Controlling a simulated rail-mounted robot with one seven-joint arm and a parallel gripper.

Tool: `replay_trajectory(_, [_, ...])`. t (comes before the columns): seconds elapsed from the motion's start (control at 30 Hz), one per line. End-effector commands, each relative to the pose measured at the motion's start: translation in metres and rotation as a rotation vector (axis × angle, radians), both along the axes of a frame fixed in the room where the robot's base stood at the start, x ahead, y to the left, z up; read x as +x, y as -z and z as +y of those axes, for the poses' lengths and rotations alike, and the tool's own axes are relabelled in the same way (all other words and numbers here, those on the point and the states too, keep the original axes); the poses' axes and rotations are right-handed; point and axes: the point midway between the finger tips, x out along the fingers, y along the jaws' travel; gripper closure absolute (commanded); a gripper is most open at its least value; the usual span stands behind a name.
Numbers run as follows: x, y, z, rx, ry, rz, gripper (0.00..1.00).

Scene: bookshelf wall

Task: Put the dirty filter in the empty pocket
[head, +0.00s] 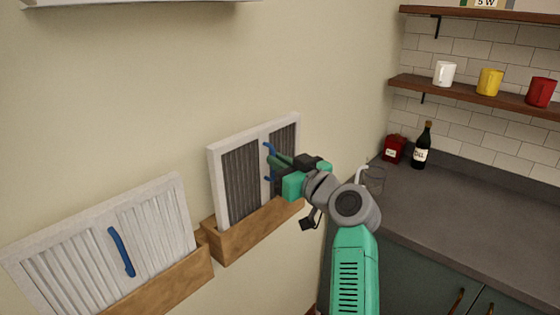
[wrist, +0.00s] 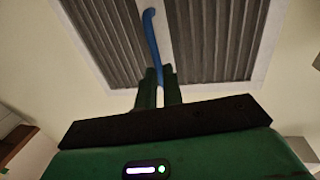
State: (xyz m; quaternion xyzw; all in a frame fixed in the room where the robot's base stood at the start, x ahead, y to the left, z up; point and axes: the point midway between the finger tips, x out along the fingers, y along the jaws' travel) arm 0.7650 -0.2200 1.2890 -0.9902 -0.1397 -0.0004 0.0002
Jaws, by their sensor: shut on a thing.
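The dirty filter (head: 241,170) is a white-framed panel with dark grey pleats and a blue handle strap. In the head view it stands upright at the right-hand wooden wall pocket (head: 255,232), its lower edge behind the pocket's front board. Whether it rests on the pocket's bottom is hidden. My gripper (head: 276,162) is shut on the blue handle. The wrist view shows both green fingers (wrist: 159,82) closed around the handle (wrist: 152,36), with the dark pleats (wrist: 215,40) beyond.
A clean filter (head: 80,255) with white pleats and a blue handle stands in the left wooden pocket (head: 165,285). To the right are a dark counter (head: 450,215) with a glass (head: 373,180), a red canister (head: 394,149) and a bottle (head: 421,148). Mugs stand on a shelf (head: 470,95) above.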

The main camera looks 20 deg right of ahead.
Motion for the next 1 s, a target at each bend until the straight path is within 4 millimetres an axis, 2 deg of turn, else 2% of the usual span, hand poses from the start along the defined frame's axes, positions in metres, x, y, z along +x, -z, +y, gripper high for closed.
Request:
replay_trajectory(0.03, [0.0,0.007,0.0,0.0,0.0,-0.001,1.0])
replay_trajectory(0.13, [0.0,0.012,0.0,0.001,0.0,-0.002,1.0])
replay_trajectory(0.43, [0.0,0.012,0.0,0.001,0.0,-0.002,1.0])
replay_trajectory(0.5, [0.0,0.012,0.0,0.0,0.0,-0.001,0.82])
replay_trajectory(0.6, [0.0,0.012,0.0,0.0,0.0,-0.001,0.66])
replay_trajectory(0.87, [-0.001,0.014,0.0,0.001,0.0,0.001,0.66])
replay_trajectory(1.0, [-0.02,0.013,-0.007,0.0,0.002,0.0,0.66])
